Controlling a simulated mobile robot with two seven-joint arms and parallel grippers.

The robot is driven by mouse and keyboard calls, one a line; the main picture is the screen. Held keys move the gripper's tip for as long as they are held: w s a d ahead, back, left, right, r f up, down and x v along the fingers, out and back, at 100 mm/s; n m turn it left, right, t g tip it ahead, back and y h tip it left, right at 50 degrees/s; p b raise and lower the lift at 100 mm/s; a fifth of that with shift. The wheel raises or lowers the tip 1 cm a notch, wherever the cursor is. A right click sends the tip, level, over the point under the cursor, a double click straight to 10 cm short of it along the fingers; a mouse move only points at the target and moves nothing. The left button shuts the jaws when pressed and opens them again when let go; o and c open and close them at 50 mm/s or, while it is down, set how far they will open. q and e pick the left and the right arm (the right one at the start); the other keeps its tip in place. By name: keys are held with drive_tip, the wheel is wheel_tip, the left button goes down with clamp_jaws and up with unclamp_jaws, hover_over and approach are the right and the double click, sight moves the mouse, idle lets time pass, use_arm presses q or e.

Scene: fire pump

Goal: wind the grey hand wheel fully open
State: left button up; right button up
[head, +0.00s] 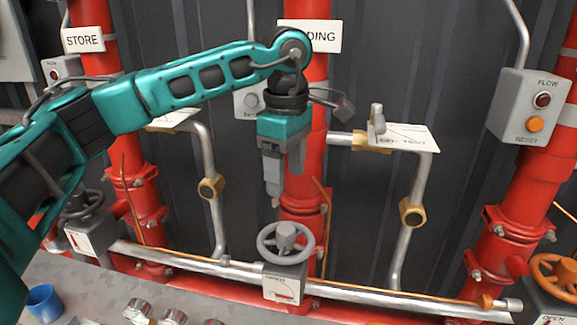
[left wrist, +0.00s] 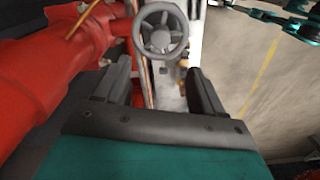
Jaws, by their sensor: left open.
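A grey hand wheel (head: 286,238) with a round hub stands on a box-shaped valve at the bottom of the middle red pipe. My left gripper (head: 274,200) points down above the wheel and slightly to its left, apart from it. In the left wrist view the wheel (left wrist: 161,32) shows whole, beyond the fingertips and near the top edge. My left gripper (left wrist: 160,75) is open there, with nothing between its fingers. A second grey hand wheel (head: 78,205) is at the left, partly behind my left arm. My right gripper is not clearly seen.
An orange hand wheel (head: 556,275) is at the right edge. A silver horizontal pipe (head: 385,295) runs beside the middle valve. Red vertical pipes and a bent grey pipe (head: 405,235) stand behind. A blue cup (head: 43,301) sits at lower left.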

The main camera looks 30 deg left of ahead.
sight(287, 228)
use_arm(q)
wheel_tip(287, 228, down, 12)
drive_tip(key=shift+f, duration=0.1)
idle(0.5)
